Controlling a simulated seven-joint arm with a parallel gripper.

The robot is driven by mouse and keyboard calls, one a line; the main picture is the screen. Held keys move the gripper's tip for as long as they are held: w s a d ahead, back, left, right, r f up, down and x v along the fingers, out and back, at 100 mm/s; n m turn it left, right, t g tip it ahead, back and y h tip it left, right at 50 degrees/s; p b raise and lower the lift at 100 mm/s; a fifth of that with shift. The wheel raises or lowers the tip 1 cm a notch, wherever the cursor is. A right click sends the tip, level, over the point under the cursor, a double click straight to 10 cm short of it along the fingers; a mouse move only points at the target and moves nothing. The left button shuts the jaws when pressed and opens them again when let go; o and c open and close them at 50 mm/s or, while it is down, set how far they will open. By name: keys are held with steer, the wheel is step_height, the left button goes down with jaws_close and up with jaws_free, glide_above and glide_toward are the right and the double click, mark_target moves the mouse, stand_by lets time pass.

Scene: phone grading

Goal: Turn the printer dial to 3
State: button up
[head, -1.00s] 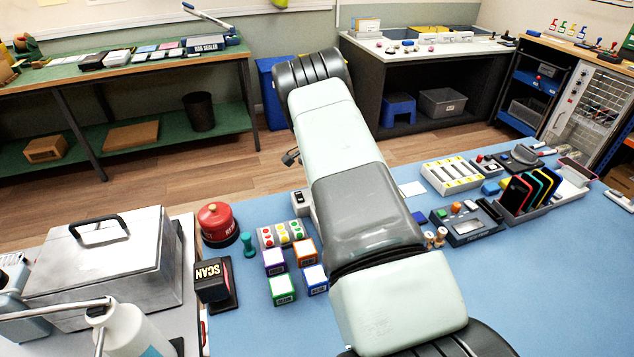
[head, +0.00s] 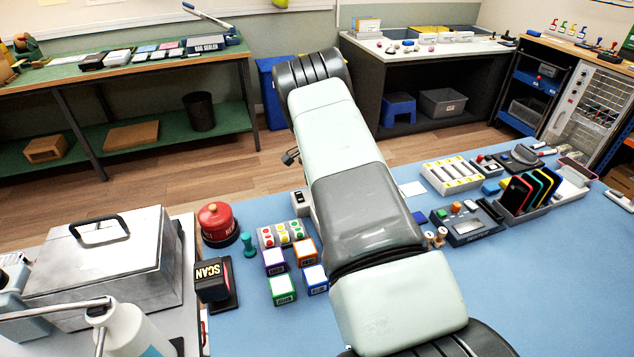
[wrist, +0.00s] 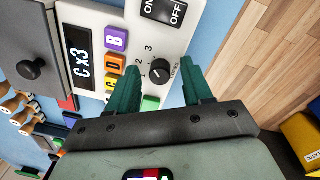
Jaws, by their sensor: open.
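In the wrist view, the printer (wrist: 190,38) is a pale panel with a display reading Cx3, coloured letter buttons and an ON/OFF switch. Its dial (wrist: 161,71) is a round black knob with 1, 2 and 3 printed around its left and upper side. A small light mark shows on the knob's left; I cannot tell exactly which number it points to. My gripper (wrist: 159,67) is open, its green fingers either side of the dial with gaps visible. Whether the fingertips are level with the knob is unclear. In the head view my arm hides the gripper and dial.
Purple (wrist: 116,38), orange and yellow buttons lie just left of the left finger. A grey part with a black knob (wrist: 31,68) is farther left.

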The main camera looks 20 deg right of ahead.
step_height(320, 180, up, 11)
steer(key=shift+w+a, duration=0.15)
steer(key=shift+w, duration=0.1)
steer(key=shift+f, duration=0.1)
stand_by(0.3)
steer(key=s+a+r+n+t, duration=0.1)
steer(key=s+a+r+n, duration=0.1)
steer(key=s+r, duration=0.5)
steer(key=s+a+r+n+t, duration=0.1)
steer(key=s+a+r+n, duration=0.15)
steer(key=r, duration=0.75)
steer(key=s+a+r+n+t, duration=0.1)
steer(key=s+a+r, duration=0.2)
steer(key=s+r, duration=0.45)
steer(key=s+a+r+n+t, duration=0.1)
steer(key=s+n, duration=0.3)
steer(key=s, duration=0.8)
steer(key=s+a+r+n+t, duration=0.2)
steer(key=s+a+n, duration=0.1)
steer(key=s, duration=0.8)
steer(key=shift+s+a+r+n, duration=0.35)
steer(key=shift+r+n, duration=0.05)
steer(key=shift+n, duration=0.05)
